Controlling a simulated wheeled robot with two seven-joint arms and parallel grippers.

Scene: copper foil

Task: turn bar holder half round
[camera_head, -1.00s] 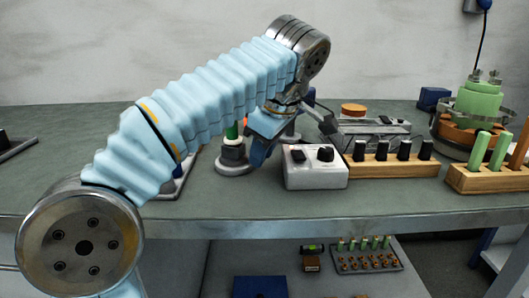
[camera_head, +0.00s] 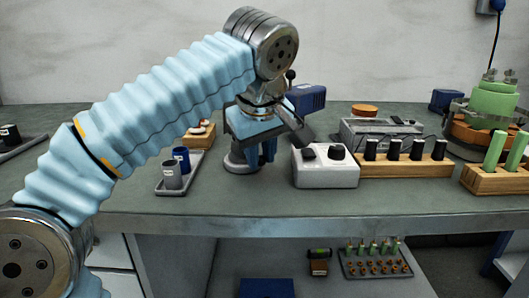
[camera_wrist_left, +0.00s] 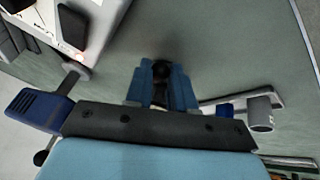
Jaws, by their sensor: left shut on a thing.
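The bar holder (camera_head: 236,162) stands on the workbench left of the white control box; its round grey base shows, and its upper part is hidden behind my left gripper. My left gripper (camera_head: 260,155) points down over the holder. In the left wrist view the two blue fingers of my left gripper (camera_wrist_left: 161,88) are shut on a dark upright part of the bar holder (camera_wrist_left: 161,70). I cannot tell from these views how the holder is turned. My right gripper is not in view.
A white control box (camera_head: 325,167) stands close to the right of the holder, with a wooden block of black pegs (camera_head: 405,165) beyond it. A tray (camera_head: 181,186) with a grey cup and a blue cup lies to the left. Bare bench lies in front.

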